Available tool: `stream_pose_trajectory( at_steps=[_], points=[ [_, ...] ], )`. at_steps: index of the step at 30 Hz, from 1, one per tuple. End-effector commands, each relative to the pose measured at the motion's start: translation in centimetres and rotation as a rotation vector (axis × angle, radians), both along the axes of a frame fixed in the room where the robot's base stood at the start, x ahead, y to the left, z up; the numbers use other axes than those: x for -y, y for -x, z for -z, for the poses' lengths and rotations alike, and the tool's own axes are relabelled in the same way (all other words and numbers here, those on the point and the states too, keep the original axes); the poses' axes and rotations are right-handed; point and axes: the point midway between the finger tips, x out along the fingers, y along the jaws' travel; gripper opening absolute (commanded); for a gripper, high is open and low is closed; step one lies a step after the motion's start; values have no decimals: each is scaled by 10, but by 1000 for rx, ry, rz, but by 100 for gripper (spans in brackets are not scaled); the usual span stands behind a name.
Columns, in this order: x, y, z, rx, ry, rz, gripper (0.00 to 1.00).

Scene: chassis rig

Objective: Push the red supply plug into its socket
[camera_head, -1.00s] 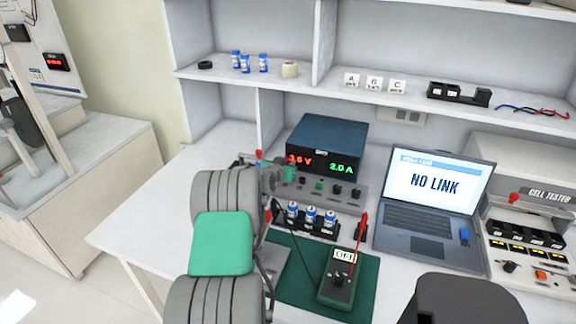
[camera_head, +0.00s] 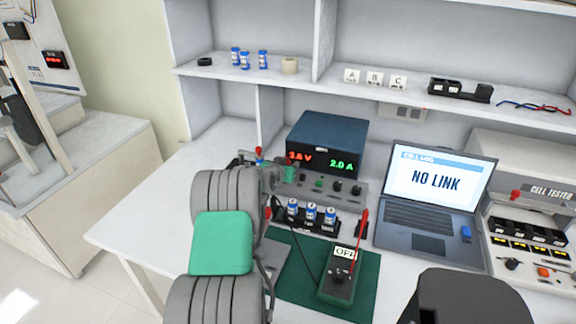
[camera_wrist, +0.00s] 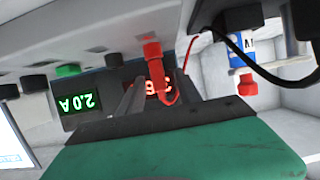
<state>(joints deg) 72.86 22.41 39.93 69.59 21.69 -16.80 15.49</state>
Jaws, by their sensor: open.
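The red supply plug (camera_wrist: 154,62) shows in the wrist view between the two fingers of my gripper (camera_wrist: 155,98), with a red lead curving from it. My gripper is open around the plug. The plug lines up with a red part at the supply's front panel; I cannot tell how deep it sits in the socket. In the head view, my gripper (camera_head: 280,173) is at the left front of the blue power supply (camera_head: 327,137) and hides the plug and socket. The supply reads 3.6 V and 2.0 A.
Several blue cells (camera_head: 311,212) stand in a black holder before the panel. A black meter marked OFF (camera_head: 338,288) lies on a green mat (camera_head: 299,293). A laptop (camera_head: 433,205) showing NO LINK stands right.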

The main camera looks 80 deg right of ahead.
Motion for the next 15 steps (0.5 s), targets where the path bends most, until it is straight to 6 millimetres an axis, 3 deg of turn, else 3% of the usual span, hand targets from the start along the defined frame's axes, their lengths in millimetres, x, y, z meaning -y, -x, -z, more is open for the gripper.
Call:
stream_pose_trajectory(
  at_steps=[5,15],
  points=[
    [-4,-1,-2,0,0,0,41],
    [-60,-7,-25,1,1,-2,41]
  ],
)
